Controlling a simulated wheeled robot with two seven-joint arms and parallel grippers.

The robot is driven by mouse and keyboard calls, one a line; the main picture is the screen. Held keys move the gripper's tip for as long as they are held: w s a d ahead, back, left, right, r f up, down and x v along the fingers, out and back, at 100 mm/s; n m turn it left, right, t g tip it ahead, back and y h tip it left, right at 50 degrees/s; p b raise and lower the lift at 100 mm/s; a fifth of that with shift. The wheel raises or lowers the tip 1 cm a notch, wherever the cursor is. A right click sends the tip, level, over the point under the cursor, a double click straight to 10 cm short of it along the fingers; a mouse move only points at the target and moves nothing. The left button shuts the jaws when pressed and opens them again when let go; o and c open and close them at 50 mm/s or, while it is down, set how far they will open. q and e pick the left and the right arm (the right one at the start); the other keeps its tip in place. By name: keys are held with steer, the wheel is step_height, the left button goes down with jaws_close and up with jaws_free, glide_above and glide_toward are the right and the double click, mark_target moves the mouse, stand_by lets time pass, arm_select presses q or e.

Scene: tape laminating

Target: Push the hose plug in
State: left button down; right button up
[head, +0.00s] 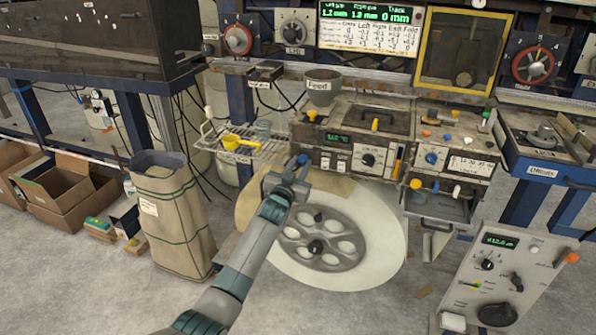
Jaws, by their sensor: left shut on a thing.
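My left gripper (298,164) is at the front left of the laminating machine (345,150), just below the feed funnel. It is shut on a small dark blue piece (303,159), which looks like the hose plug. The piece is mostly hidden by the fingers and too small to make out fully. A socket for it is not visible; my gripper covers that part of the machine's front. I cannot tell whether the piece touches the machine. My right gripper is not in view.
A large pale reel (385,240) stands below the machine, behind my left forearm. A wire shelf (262,150) with a yellow scoop (238,142) is left of the gripper. An open drawer (440,206) and a control box (508,275) are at right. A paper sack (170,215) stands left.

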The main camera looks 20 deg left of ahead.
arm_select(q)
steer(key=shift+r, duration=0.15)
steer(key=c, duration=1.5)
jaws_free()
steer(key=shift+c, duration=0.2)
steer(key=shift+o, duration=0.7)
steer(key=shift+w, duration=0.2)
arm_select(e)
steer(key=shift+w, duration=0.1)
arm_select(q)
steer(key=shift+s, duration=0.15)
steer(key=shift+s+f, duration=0.25)
steer(key=shift+s, duration=0.45)
steer(key=s+b, duration=0.2)
steer(key=s, duration=1.3)
steer(key=shift+s, duration=0.35)
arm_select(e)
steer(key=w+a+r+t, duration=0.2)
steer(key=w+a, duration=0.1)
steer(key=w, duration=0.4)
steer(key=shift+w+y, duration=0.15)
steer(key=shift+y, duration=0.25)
arm_select(q)
steer(key=shift+a+r, duration=0.1)
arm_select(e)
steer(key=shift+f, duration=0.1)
